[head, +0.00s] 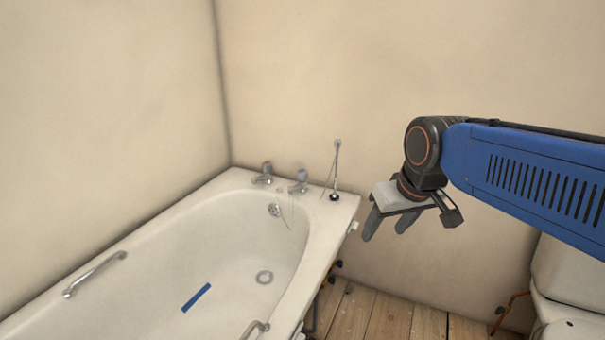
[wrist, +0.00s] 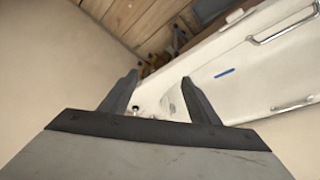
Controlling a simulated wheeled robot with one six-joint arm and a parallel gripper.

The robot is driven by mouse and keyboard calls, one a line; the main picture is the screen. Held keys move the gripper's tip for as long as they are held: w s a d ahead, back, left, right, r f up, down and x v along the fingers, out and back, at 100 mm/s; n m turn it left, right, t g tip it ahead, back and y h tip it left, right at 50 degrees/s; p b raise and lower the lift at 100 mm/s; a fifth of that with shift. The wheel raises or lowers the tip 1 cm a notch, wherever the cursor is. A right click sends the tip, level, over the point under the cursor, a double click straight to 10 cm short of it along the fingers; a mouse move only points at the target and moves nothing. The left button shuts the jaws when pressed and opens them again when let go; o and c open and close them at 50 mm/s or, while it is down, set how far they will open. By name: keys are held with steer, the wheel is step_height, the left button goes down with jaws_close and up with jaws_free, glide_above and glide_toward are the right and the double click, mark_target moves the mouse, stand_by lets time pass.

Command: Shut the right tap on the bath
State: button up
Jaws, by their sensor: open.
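The white bath (head: 342,210) stands in the corner, and its pale inside also shows in the wrist view (wrist: 245,58). The right tap (head: 299,184) stands on the far rim, with the left tap (head: 263,175) beside it. Both look metallic with greyish tops; I cannot tell how far either is turned. My gripper (head: 388,229) is open and empty, pointing down, to the right of the bath and apart from the taps. In the wrist view my gripper's fingers (wrist: 159,80) are spread, with small fittings on the rim partly hidden behind the gripper body.
A thin upright fitting with a dark base (head: 334,197) stands on the rim right of the taps. Grab handles (head: 95,272) sit on the bath's sides. A blue strip (head: 196,298) lies inside. A white toilet (head: 570,285) is at right; wooden floor (head: 385,312) lies between.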

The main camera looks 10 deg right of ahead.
steer(key=w+r+n, duration=0.1)
steer(key=w+r, duration=0.2)
steer(key=w, duration=0.5)
steer(key=w+r, duration=0.2)
steer(key=w, duration=0.5)
steer(key=n+y, duration=0.1)
steer(key=n, duration=0.2)
glide_above(303, 171)
steer(key=s+d, duration=0.2)
steer(key=s, duration=0.4)
step_height(303, 171, down, 7)
steer(key=shift+g, duration=0.3)
steer(key=x, duration=1.7)
steer(key=shift+a+f, duration=0.1)
steer(key=shift+a, duration=0.15)
steer(key=shift+m, duration=0.3)
steer(key=c, duration=1.1)
